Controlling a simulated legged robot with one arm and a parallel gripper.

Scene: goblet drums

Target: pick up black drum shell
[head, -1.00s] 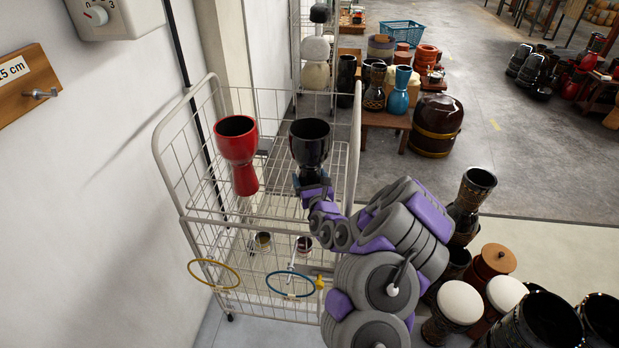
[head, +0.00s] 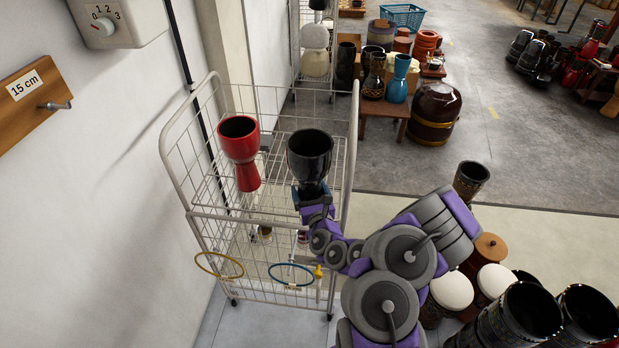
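The black drum shell (head: 310,155) stands upright, its open bowl facing up, over the upper shelf of the white wire cart. My gripper (head: 311,190) is at the shell's narrow lower part, on the near side. The shell's lower part is largely hidden by my gripper, and the fingers cannot be made out clearly, so I cannot tell whether they are closed on it. A red drum shell (head: 239,148) stands on the same shelf to the left, apart from the black one.
The wire cart (head: 172,150) has tall side rails and a front panel with a yellow ring (head: 219,265) and a blue ring (head: 291,274). A white wall is close on the left. Several drums crowd the lower right, near my arm. Open floor (head: 540,160) lies beyond.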

